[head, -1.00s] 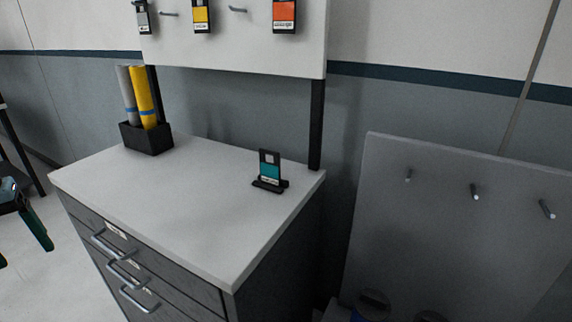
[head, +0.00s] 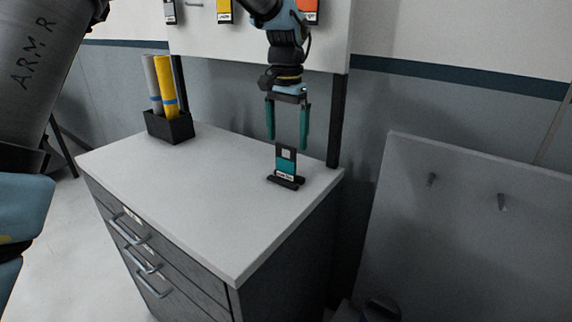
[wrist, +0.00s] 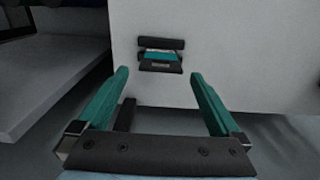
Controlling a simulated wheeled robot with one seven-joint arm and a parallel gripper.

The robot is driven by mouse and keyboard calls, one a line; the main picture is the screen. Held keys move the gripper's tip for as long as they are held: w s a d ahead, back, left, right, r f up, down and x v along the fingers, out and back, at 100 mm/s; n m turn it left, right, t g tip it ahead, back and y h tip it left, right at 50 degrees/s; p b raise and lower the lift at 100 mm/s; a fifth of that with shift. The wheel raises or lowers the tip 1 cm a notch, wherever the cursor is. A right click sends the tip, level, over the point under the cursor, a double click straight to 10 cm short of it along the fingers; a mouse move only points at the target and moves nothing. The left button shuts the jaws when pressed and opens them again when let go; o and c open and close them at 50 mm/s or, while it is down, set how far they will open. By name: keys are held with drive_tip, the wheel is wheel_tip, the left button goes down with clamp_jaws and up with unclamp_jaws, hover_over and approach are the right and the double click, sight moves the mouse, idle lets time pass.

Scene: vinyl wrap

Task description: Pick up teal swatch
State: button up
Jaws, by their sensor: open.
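The teal swatch (head: 286,164) is a small dark card with a teal band and a white label. It stands upright in a black holder (head: 287,182) on the cabinet top, near its right back corner. In the wrist view the teal swatch (wrist: 160,56) shows ahead of the fingers, roughly centred between them. My gripper (head: 288,143) points down above the swatch in the head view, its teal fingers spread apart to either side of the card's top. In the wrist view my gripper (wrist: 160,72) is open and empty. Whether the fingertips overlap the card in height is hard to tell.
The cabinet top (head: 200,190) is mostly clear. A black bin (head: 170,127) with grey and yellow rolls stands at its back left. A pegboard panel (head: 330,50) with hanging swatches rises behind on a dark post (head: 334,120). A grey panel with pegs (head: 470,240) leans at right.

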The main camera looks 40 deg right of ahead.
sight(286, 162)
drive_tip(key=shift+a+f+p, duration=0.1)
drive_tip(key=shift+f+p, duration=1.15)
drive_tip(key=shift+f, duration=2.75)
drive_tip(key=c, duration=1.2)
